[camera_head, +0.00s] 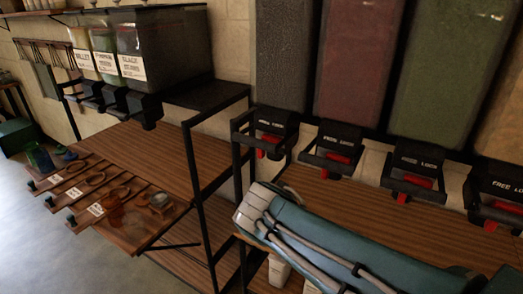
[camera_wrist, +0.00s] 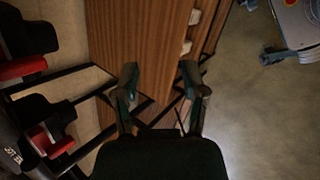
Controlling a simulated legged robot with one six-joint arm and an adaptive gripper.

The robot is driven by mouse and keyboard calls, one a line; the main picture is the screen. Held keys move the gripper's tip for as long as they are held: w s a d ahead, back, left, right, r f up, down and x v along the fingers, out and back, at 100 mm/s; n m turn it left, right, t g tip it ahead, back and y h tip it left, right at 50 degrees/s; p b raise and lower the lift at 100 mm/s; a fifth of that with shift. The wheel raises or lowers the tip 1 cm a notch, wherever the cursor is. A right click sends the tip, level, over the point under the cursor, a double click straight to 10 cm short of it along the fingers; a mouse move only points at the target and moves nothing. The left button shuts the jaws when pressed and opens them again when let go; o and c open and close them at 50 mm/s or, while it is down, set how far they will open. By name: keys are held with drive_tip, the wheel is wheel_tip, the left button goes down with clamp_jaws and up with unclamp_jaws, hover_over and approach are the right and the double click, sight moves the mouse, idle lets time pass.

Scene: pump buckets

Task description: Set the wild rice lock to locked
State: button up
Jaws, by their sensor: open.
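A row of black dispenser mouths with red levers hangs under tall bins in the head view: the leftmost (camera_head: 270,130), the second (camera_head: 334,148), the third (camera_head: 414,175) and the rightmost (camera_head: 497,193). Lettering that seems to read "FREE LOCK" shows on their fronts. No wild rice name is readable, so I cannot tell which one is the wild rice lock. In the wrist view, my gripper (camera_wrist: 160,88) is open and empty, its fingers apart over the wooden shelf. Two red levers (camera_wrist: 50,140) (camera_wrist: 22,68) show to its left, apart from the fingers. My gripper is not clearly visible in the head view.
A left rack holds bins labelled millet, pumpkin seeds and black beans (camera_head: 130,66). Scoops and small dishes (camera_head: 110,195) lie on its lower board. Black frame posts (camera_head: 198,190) stand between the racks. My arm crosses in front of the right wooden shelf (camera_head: 350,195). Open floor lies at left.

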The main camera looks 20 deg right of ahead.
drive_tip(key=w+a+r+n+t+h, duration=0.3)
drive_tip(key=w+a+n+t+h, duration=0.15)
drive_tip(key=w+n, duration=0.5)
drive_tip(key=n+t+h, duration=0.1)
drive_tip(key=n+t, duration=0.4)
drive_tip(key=n, duration=0.2)
approach(259, 152)
drive_tip(key=x, duration=1.1)
drive_tip(key=shift+a, duration=0.1)
